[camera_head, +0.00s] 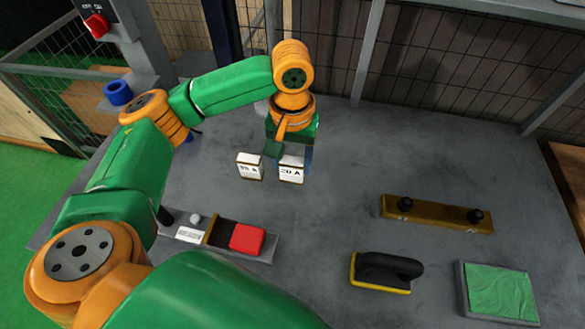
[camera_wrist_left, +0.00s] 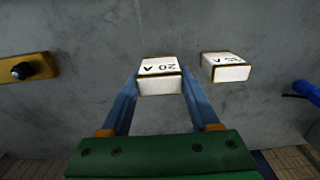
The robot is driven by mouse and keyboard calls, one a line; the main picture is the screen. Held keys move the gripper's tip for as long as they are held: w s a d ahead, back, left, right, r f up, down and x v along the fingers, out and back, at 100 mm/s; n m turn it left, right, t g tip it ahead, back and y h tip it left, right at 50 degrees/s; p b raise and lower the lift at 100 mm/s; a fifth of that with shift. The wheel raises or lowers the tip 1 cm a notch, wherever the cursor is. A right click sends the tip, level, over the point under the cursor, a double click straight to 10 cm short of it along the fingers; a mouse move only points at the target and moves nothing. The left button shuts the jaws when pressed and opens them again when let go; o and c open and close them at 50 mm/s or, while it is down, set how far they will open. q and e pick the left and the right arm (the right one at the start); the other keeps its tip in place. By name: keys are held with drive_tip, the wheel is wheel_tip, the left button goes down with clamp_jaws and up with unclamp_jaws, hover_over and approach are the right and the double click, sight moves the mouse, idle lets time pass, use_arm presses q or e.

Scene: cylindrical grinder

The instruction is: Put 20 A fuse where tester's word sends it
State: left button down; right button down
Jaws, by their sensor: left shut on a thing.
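The 20 A fuse (camera_head: 291,174) is a white block with a dark printed label and brown edges. My left gripper (camera_head: 290,158) points down at the grey table and is shut on this fuse. In the left wrist view the fuse (camera_wrist_left: 160,82) sits between the two blue fingers. I cannot tell whether it touches the table. A similar white fuse (camera_head: 250,167) stands just left of it, its number hard to read. A low tray-like unit (camera_head: 262,254), which may be the tester, has a red block (camera_head: 247,238) and a white label (camera_head: 190,235). My right gripper is not in view.
A brass-coloured bar (camera_head: 437,215) with two black knobs lies at the right. A black-handled brush or float (camera_head: 385,272) and a green pad in a grey frame (camera_head: 500,292) are nearer. A blue ring (camera_head: 118,93) is at the left. The table's middle is clear.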

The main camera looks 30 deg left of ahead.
sight(292, 170)
use_arm(q)
wheel_tip(292, 170, down, 3)
drive_tip(key=shift+s+r, duration=0.15)
drive_tip(key=shift+f, duration=0.2)
drive_tip(key=shift+c, duration=0.6)
unclamp_jaws()
